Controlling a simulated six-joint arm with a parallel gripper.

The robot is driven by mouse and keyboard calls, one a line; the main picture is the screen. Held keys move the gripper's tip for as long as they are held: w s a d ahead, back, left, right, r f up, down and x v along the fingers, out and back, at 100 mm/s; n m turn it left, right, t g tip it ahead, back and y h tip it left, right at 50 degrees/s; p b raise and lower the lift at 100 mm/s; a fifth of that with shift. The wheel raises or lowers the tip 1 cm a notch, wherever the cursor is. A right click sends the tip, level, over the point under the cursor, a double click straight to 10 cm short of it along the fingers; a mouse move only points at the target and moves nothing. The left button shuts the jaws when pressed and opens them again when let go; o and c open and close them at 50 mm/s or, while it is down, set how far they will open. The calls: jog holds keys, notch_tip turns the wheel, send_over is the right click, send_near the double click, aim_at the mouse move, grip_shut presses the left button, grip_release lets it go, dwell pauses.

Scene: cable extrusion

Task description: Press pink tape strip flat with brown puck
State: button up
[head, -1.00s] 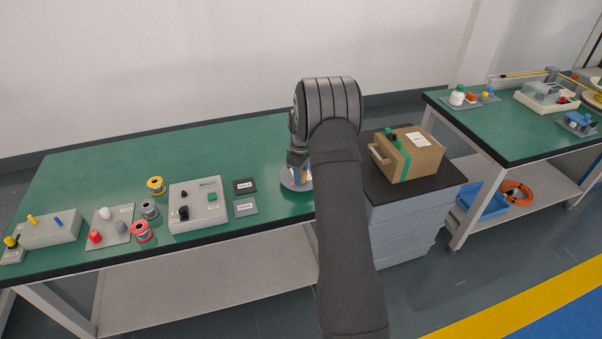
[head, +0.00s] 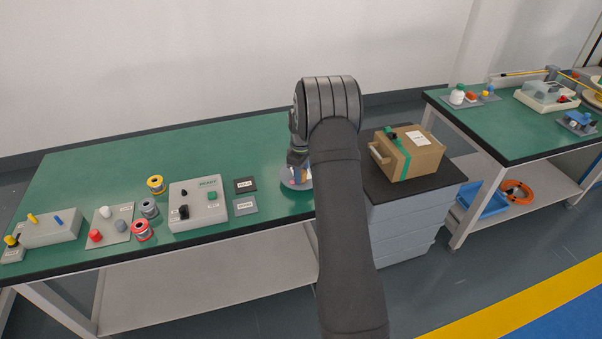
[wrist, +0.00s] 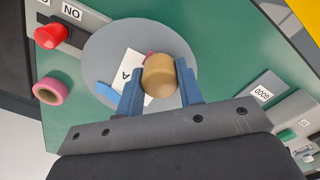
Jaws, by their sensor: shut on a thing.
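In the wrist view the brown puck (wrist: 160,75) sits between the two blue fingers of my gripper (wrist: 161,86), which is shut on it. The puck is over a round grey plate (wrist: 105,52) that bears a white card (wrist: 120,70) marked "A". A small bit of the pink tape strip (wrist: 149,56) shows at the puck's upper left edge; the rest is hidden under or behind the puck. I cannot tell whether the puck touches the strip. In the head view my arm hides most of the plate (head: 290,184) and the gripper.
A blue strip (wrist: 106,91) lies beside the card. A pink tape roll (wrist: 50,91) and a red knob (wrist: 50,36) are to the left. A grey control box (head: 198,205) and two small plates stand left of my arm. A cardboard box (head: 407,155) is on the right.

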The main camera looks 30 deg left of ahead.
jog(key=shift+f, duration=0.1)
jog(key=shift+r, duration=3.55)
jog(key=w+d+f+m, duration=0.1)
jog(key=d+f+m, duration=0.25)
jog(key=d, duration=0.65)
jog(key=d+f+m, duration=0.2)
jog(key=d+m, duration=0.3)
jog(key=d, duration=0.6)
jog(key=s+d+f+m, duration=0.2)
jog(key=s+d+m, duration=0.1)
jog(key=d, duration=0.6)
jog(key=s+d+f+m, duration=0.2)
jog(key=s+d+m, duration=0.2)
jog(key=d+m, duration=0.2)
jog(key=d, duration=0.2)
jog(key=shift+d+f, duration=0.2)
jog(key=shift+d, duration=0.15)
jog(key=shift+s+m, duration=0.1)
jog(key=shift+m, duration=0.15)
